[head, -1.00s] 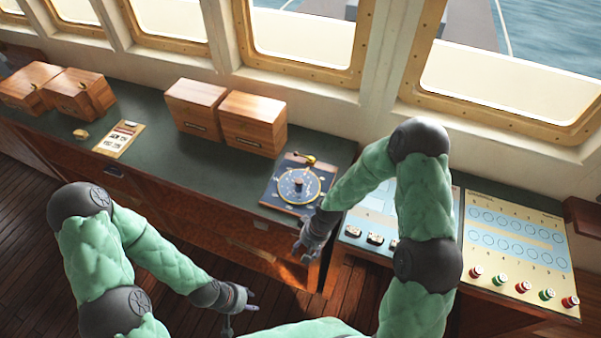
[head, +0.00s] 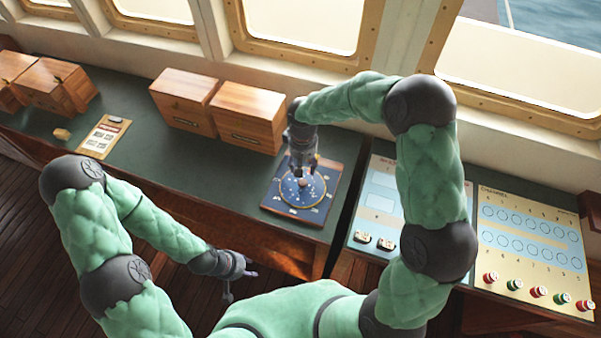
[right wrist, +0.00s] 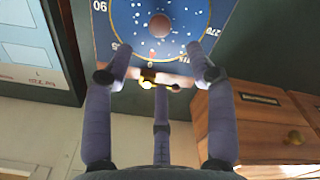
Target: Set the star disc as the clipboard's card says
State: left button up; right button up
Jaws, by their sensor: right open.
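The star disc (head: 297,194) is a dark blue round chart with a gold ring on a square board on the green counter. The right wrist view shows part of it (right wrist: 182,42), with a round brown knob (right wrist: 159,25) at its middle. A small brass piece (right wrist: 155,82) sits at the board's edge. My right gripper (head: 302,170) is open and empty above the disc's far part, its fingers around the brass piece in the right wrist view, contact unclear. The clipboard (head: 103,137) lies left, its card too small to read. My left gripper (head: 243,282) is open and empty before the counter.
Wooden boxes (head: 247,118) stand behind and left of the disc. A small tan object (head: 62,134) lies left of the clipboard. On the right are a light panel (head: 375,208) and a yellow panel (head: 525,235) with several coloured pieces. The counter between clipboard and disc is clear.

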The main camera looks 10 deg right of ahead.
aim_at(302, 182)
notch_tip(302, 182, down, 10)
jog(key=shift+f, duration=0.1)
dwell(0.4)
grip_shut()
